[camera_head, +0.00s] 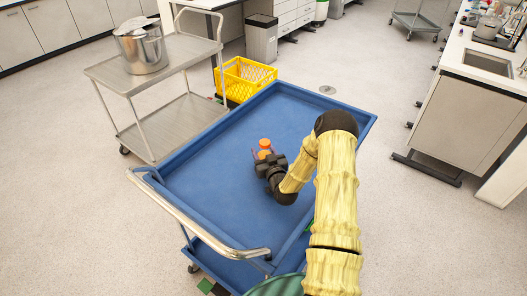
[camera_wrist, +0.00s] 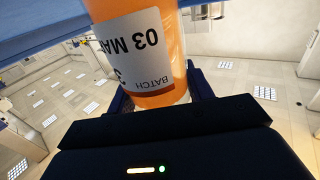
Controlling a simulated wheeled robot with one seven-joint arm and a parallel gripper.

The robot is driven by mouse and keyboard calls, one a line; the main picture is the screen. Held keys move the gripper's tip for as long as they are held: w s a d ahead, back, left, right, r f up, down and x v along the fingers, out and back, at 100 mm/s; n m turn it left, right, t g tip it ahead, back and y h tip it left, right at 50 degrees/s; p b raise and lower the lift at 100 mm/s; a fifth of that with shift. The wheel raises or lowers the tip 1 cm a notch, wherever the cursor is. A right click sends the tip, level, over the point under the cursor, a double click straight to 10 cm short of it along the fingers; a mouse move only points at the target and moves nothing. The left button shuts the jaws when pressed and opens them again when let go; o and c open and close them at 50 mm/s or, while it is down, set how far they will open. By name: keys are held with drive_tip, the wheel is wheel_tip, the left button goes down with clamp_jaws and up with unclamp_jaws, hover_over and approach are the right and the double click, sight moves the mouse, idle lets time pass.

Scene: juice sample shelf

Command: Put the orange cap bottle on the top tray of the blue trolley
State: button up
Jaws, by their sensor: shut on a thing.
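The orange cap bottle (camera_head: 264,147) is at the middle of the blue trolley's top tray (camera_head: 215,187) in the head view, with its orange top visible. My gripper (camera_head: 267,158) is shut on the bottle, and the dark gripper body hides much of its side. In the wrist view the orange bottle (camera_wrist: 140,50) stands between the fingers, with a white label reading "BATCH" and "03 MA". I cannot tell whether its base touches the tray.
The rest of the blue tray is bare. A grey metal cart (camera_head: 165,55) with a steel pot (camera_head: 142,52) stands at the left. A yellow crate (camera_head: 243,79) is behind the trolley. A lab counter (camera_head: 478,100) stands at the right.

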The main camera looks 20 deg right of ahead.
drive_tip(key=shift+f, duration=0.15)
drive_tip(key=o, duration=1.2)
drive_tip(key=shift+o, duration=0.2)
drive_tip(key=shift+r, duration=0.2)
drive_tip(key=shift+s+f, duration=0.1)
drive_tip(key=shift+s, duration=0.15)
drive_tip(key=s+b, duration=0.2)
drive_tip(key=s, duration=0.5)
